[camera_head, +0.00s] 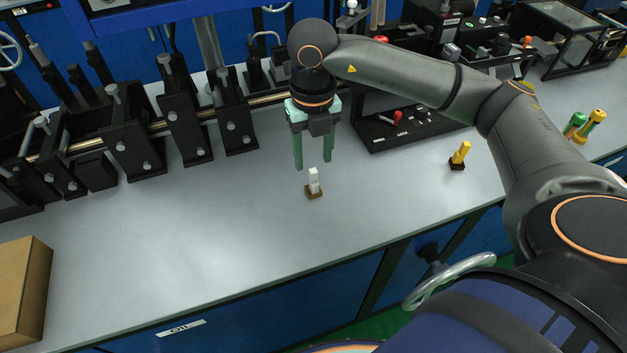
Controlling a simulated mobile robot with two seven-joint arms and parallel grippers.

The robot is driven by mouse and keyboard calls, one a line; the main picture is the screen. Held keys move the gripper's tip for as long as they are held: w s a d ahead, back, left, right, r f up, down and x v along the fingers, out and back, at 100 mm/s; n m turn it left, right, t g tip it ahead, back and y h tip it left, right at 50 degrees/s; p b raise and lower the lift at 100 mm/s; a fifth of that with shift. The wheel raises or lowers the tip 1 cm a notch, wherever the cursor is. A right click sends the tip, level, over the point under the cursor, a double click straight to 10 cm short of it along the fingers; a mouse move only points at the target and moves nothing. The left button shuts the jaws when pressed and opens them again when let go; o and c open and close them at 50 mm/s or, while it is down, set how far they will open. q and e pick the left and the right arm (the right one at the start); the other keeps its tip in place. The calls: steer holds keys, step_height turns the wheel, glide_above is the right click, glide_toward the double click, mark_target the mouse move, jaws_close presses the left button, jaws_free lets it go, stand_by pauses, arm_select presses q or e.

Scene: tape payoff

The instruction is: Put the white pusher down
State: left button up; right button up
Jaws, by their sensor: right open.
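The white pusher (314,179) stands upright on a small brown base (314,192) on the grey bench top. My right gripper (312,166) hangs above and just behind it, pointing down. Its two green fingers are apart, with nothing seen held between them. The fingertips look close to the top of the pusher; I cannot tell whether they touch it. My left gripper is not in the picture.
A yellow piece (461,153) stands on a dark base to the right. Black clamp fixtures (180,125) line the back left, and a black control panel (405,125) is behind. A cardboard box (22,290) sits at the left edge. The bench front is clear.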

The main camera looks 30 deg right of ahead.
mark_target(314, 170)
step_height(314, 170, down, 6)
steer(key=shift+r+p, duration=0.15)
steer(key=shift+p, duration=0.2)
jaws_close()
stand_by(0.4)
